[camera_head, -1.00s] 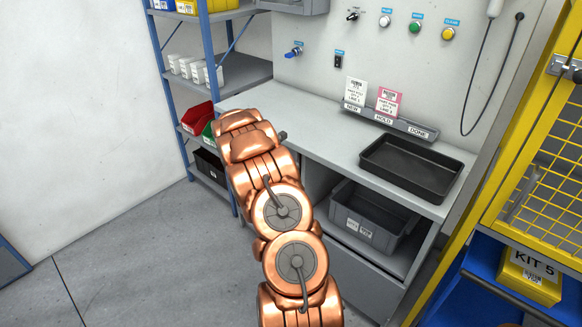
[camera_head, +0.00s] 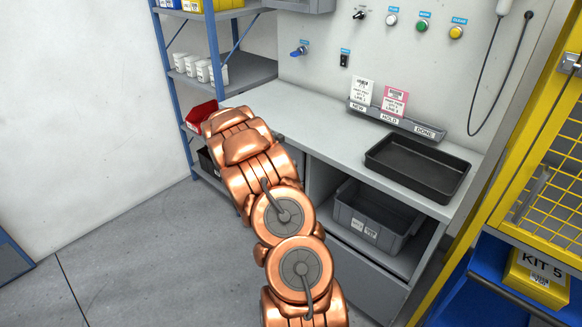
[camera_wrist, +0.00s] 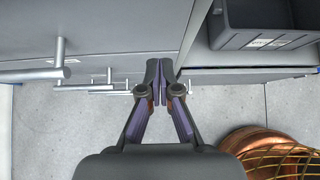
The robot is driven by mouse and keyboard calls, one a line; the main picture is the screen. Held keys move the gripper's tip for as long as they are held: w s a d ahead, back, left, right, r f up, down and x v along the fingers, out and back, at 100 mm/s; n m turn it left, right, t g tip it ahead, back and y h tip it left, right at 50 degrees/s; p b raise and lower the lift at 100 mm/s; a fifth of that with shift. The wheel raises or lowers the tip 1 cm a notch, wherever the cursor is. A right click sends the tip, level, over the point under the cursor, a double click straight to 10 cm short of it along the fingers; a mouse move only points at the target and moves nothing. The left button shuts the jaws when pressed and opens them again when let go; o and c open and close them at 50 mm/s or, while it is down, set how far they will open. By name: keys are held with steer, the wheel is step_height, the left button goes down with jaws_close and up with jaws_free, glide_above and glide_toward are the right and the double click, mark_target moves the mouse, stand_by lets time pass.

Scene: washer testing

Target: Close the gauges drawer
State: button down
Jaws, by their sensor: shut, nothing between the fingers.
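My gripper (camera_wrist: 161,72) is shut and empty in the wrist view, with its fingertips in front of the grey bench cabinet. To its left are grey drawer fronts (camera_wrist: 110,28) with several metal bar handles, the nearest being a long bar handle (camera_wrist: 32,75). A small white label shows on one front, too small to read. I cannot tell which one is the gauges drawer or how far it stands out. In the head view my copper arm hides the drawers at the left of the bench and my gripper.
A grey bin (camera_head: 372,218) sits in the open bay of the bench (camera_head: 290,108); it also shows in the wrist view (camera_wrist: 262,22). A black tray (camera_head: 417,166) lies on the worktop. A blue shelf rack (camera_head: 214,60) stands left, a yellow cage (camera_head: 545,170) right. Floor at left is clear.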

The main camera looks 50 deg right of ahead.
steer(key=v, duration=1)
steer(key=shift+b, duration=0.3)
steer(key=shift+a, duration=0.15)
steer(key=s+a+r+m+y+p, duration=0.2)
steer(key=s+a+r+m, duration=0.4)
steer(key=a, duration=0.5)
steer(key=s+a+r+m+y+p, duration=0.2)
steer(key=s+a+r+m, duration=0.2)
steer(key=s+a+r, duration=0.5)
steer(key=s+a+r+m+y+p, duration=0.1)
steer(key=s+a+m+y, duration=0.1)
steer(key=s+a, duration=0.6)
steer(key=s+a+r+m+y+p, duration=0.1)
steer(key=s+a+m+y, duration=0.2)
steer(key=s+a, duration=0.6)
steer(key=a+m, duration=0.1)
steer(key=a, duration=0.7)
steer(key=shift+r+m+g+p, duration=0.25)
steer(key=shift+m+g+p, duration=0.1)
steer(key=shift+m+g, duration=0.05)
